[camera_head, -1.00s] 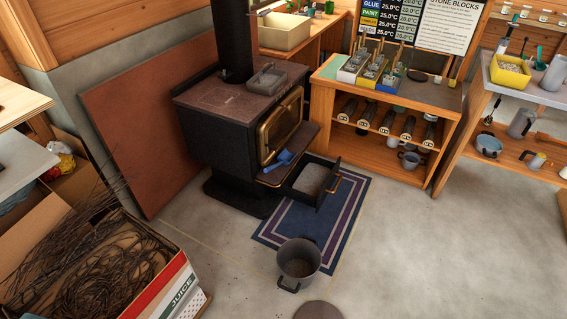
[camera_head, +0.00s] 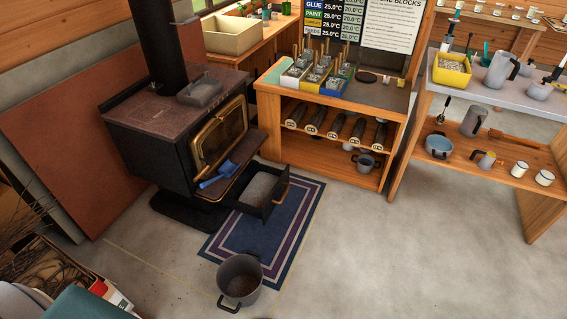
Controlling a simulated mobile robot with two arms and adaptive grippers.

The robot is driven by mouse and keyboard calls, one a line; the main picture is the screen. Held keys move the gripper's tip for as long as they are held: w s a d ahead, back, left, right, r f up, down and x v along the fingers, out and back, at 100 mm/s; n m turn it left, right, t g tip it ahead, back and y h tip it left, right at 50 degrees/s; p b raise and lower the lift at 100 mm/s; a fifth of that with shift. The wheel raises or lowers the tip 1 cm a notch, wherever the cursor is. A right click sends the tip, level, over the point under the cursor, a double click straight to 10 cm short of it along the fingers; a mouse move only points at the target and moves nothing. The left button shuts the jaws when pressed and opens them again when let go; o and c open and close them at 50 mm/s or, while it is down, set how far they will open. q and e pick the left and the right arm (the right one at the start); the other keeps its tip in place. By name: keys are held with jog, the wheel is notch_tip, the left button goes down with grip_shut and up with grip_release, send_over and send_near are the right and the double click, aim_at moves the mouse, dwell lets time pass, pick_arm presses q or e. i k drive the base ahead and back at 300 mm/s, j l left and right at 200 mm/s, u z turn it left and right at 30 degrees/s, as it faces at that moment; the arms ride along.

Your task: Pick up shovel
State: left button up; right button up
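A small blue shovel (camera_head: 218,174) lies on the front ledge of the black wood stove (camera_head: 170,135), below the glass door. It sits just above the open ash drawer (camera_head: 262,190), which holds grey ash. Neither of my grippers can be made out in the head view. A teal and pale shape at the bottom left corner may be part of my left arm, but no fingers show.
A grey pot (camera_head: 240,279) stands on the floor in front of a blue striped rug (camera_head: 262,235). A wooden shelf unit (camera_head: 330,125) is behind, and a workbench (camera_head: 500,100) is at right. The concrete floor at lower right is clear.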

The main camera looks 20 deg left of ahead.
aim_at(228, 169)
jog(key=i+l+z, duration=0.45)
jog(key=i, duration=0.3)
jog(key=i+l+z, duration=0.2)
jog(key=i, duration=0.2)
jog(key=i+u, duration=0.4)
jog(key=i+l+u, duration=0.15)
jog(key=i+u, duration=0.25)
jog(key=i, duration=0.1)
